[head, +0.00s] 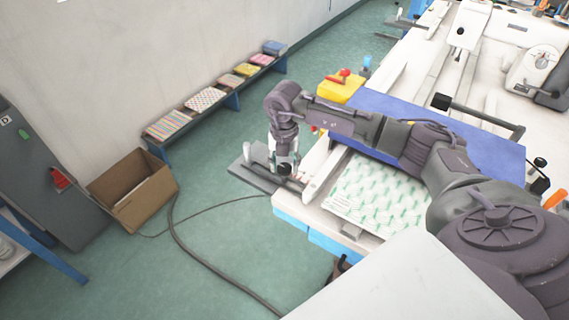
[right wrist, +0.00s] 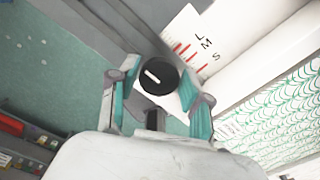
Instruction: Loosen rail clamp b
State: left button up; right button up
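A round black knob (right wrist: 158,75) with a white bar on top sits beside a white scale (right wrist: 195,45) marked L, M and S with red lines. I take it for the rail clamp's knob; no letter b is visible. My right gripper (head: 286,168) points down at the table's left edge, over a grey rail plate (head: 258,176). In the right wrist view the gripper's teal fingers (right wrist: 160,92) stand apart on either side of the knob. I cannot tell whether they touch it. My left gripper is not in view.
A green-patterned sheet (head: 375,197) lies on the white table beside a blue panel (head: 480,150). A yellow box (head: 340,88) with a red top stands behind my arm. A cardboard box (head: 132,190), a cable (head: 205,262) and a low bench (head: 232,100) with stacked cloths are on the left.

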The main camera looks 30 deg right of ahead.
jog(key=c, duration=0.6)
jog(key=shift+f+n+b, duration=0.15)
jog(key=shift+n+b, duration=1.3)
jog(key=shift+n, duration=0.45)
jog(key=n+b, duration=0.3)
jog(key=n, duration=0.2)
jog(key=shift+a, duration=0.1)
jog(key=n+b, duration=0.4)
jog(key=n, duration=0.2)
jog(key=shift+n, duration=0.4)
jog(key=n+b, duration=0.1)
jog(key=n, duration=0.1)
jog(key=n+b, duration=0.1)
jog(key=n, duration=0.2)
jog(key=shift+a+r, duration=0.1)
jog(key=shift+r, duration=0.2)
jog(key=o, duration=1.1)
